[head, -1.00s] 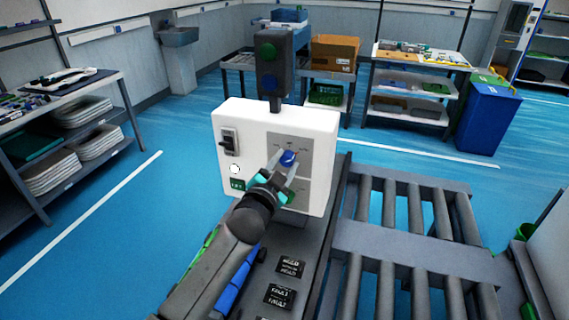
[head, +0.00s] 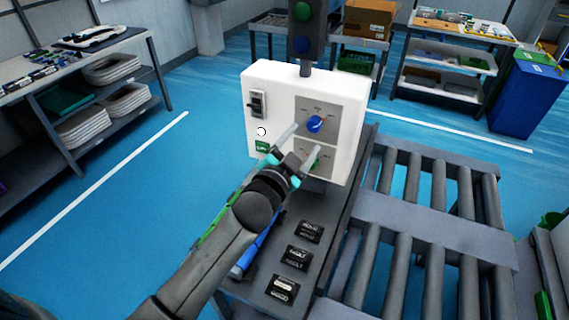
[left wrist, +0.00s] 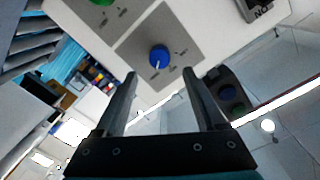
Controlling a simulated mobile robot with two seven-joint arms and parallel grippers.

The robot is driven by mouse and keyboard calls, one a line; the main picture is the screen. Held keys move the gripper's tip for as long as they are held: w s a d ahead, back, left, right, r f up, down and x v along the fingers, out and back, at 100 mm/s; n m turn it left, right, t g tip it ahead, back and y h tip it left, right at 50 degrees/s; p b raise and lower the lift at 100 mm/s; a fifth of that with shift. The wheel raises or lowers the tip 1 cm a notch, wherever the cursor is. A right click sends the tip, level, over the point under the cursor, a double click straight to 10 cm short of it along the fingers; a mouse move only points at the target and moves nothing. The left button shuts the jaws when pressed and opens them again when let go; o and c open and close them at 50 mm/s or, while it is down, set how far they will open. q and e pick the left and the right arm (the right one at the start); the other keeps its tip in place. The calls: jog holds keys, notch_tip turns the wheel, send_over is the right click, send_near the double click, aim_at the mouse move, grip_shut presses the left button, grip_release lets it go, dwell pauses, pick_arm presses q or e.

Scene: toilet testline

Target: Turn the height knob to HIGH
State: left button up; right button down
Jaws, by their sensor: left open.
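The white control box (head: 262,90) has a grey panel with a blue knob (head: 315,124) and a green knob (head: 313,164) below it, partly hidden by my gripper. The labels are too small to read, so I cannot tell which is the height knob. In the left wrist view the blue knob (left wrist: 159,57) shows a white pointer mark, and the green knob (left wrist: 102,2) is cut off at the top edge. My left gripper (head: 306,138) is open and empty, in front of the panel and apart from the blue knob. My right gripper is not in view.
A signal light (head: 304,32) stands behind the box. A roller conveyor (head: 420,220) lies to the right. Black labelled plates (head: 297,258) lie in front.

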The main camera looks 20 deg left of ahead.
pick_arm(q)
jog(key=s, duration=0.9)
jog(key=shift+a+r, duration=0.15)
jog(key=shift+a, duration=0.1)
jog(key=shift+s, duration=0.1)
